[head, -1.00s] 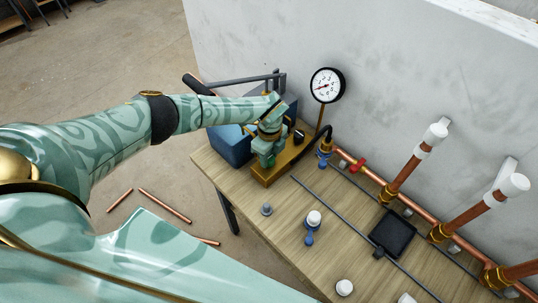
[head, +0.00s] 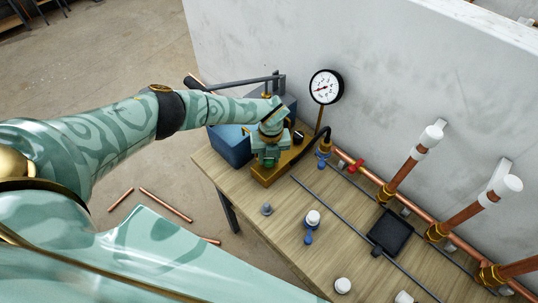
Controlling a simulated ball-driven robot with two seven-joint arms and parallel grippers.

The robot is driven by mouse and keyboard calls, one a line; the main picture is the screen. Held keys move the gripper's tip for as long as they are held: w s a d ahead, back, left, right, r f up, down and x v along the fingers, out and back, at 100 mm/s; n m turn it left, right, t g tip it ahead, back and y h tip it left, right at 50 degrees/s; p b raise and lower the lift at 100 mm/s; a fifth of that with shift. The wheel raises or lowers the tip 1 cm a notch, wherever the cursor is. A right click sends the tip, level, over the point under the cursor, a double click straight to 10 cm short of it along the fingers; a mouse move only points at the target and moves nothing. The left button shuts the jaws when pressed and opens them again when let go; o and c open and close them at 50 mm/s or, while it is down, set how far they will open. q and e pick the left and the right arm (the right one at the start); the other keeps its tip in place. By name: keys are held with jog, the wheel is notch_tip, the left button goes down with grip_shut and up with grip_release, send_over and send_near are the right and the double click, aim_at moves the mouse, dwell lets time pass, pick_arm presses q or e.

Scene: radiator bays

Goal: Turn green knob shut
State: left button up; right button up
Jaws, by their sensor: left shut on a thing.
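The green knob (head: 270,162) shows partly between the fingers of my left gripper (head: 268,153). It sits on the brass-coloured block (head: 266,176) of the pump at the far left end of the bench. My left gripper is shut on the knob from above and hides most of it. How far the knob is turned cannot be told. My right gripper is out of view.
A round gauge (head: 326,87) stands on a thin stem beside the block. A black knob (head: 298,137) is close to the gripper. The blue tank (head: 232,148) is to its left. Copper pipes (head: 362,172) with a red valve handle (head: 356,166) run along the wall.

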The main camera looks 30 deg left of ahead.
aim_at(271, 159)
pick_arm(q)
jog(key=m, duration=0.4)
jog(key=shift+m, duration=0.3)
jog(key=m, duration=0.4)
jog(key=shift+m, duration=0.3)
jog(key=o, duration=1)
jog(key=shift+r, duration=0.1)
notch_tip(271, 159, up, 16)
jog(key=p, duration=0.3)
jog(key=shift+d, duration=0.3)
jog(key=shift+s+d, duration=0.1)
